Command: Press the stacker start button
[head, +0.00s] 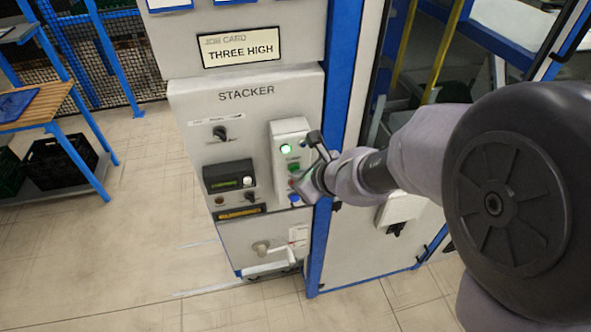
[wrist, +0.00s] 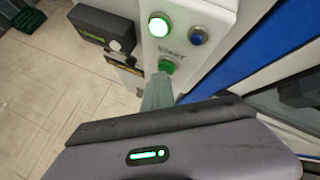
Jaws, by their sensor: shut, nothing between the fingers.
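The stacker start button (wrist: 166,65) is a green push button just under the word START in the wrist view. It also shows in the head view (head: 293,167) on the light grey box on the stacker panel (head: 247,120). My gripper (wrist: 160,80) is shut and empty. Its fingertips are right at the lower edge of the green button in the wrist view; I cannot tell whether they touch it. In the head view my gripper (head: 301,183) is close to the front of the box and hides part of its lower half.
A lit green lamp (head: 286,149) sits above the start button. A blue button (head: 294,197) is low on the box. A selector knob (head: 220,132) and a dark display unit (head: 229,176) are to the left. A blue post (head: 320,230) stands to the right.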

